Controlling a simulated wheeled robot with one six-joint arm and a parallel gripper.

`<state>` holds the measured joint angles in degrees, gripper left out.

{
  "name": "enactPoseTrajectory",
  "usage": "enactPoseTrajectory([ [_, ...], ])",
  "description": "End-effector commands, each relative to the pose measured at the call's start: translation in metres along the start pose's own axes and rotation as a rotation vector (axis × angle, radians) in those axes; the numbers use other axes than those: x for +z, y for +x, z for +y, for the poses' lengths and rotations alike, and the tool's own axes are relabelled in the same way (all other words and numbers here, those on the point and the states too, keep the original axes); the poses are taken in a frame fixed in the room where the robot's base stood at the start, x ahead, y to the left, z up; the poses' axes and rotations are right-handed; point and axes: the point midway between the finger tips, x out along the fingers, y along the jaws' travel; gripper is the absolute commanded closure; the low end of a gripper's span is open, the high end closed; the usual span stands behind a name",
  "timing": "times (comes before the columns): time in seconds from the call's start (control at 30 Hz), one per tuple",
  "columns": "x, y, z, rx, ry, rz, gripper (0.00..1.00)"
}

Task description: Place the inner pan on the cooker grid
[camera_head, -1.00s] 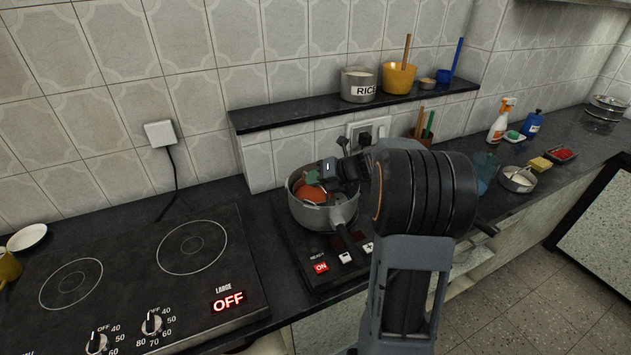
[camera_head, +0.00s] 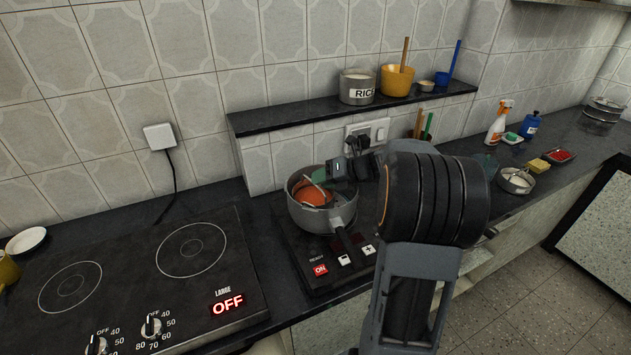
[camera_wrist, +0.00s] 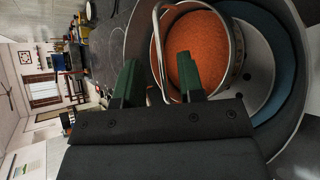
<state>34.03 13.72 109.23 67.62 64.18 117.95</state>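The inner pan (camera_head: 312,193), with orange contents, sits inside the grey cooker pot (camera_head: 326,217), toward its left side. In the wrist view the inner pan (camera_wrist: 236,50) shows a metal rim and a thin loop handle (camera_wrist: 157,50). A pale grid (camera_wrist: 262,72) with dark holes shows beside and below the pan, with blue around it. I cannot tell whether the pan rests fully on the grid. My gripper (camera_wrist: 160,82) has its green fingers apart, with the loop handle between them and gaps showing. In the head view my gripper (camera_head: 318,177) is over the pot's rim.
The pot stands on a small hot plate (camera_head: 305,272) reading ON. A large hob (camera_head: 130,275) reading OFF is at left. A shelf (camera_head: 300,117) behind holds a rice pot (camera_head: 357,95) and a yellow pot (camera_head: 397,80). A spray bottle (camera_head: 497,125) and bowls stand at right.

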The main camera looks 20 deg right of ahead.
Motion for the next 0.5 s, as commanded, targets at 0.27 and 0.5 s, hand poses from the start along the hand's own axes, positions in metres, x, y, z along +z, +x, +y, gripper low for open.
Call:
enactPoseTrajectory([
  [0.27,0.001,-0.055,0.000,-0.003,0.001,-0.004,0.65],
  [0.5,0.001,-0.082,0.000,-0.002,0.000,-0.003,0.65],
])
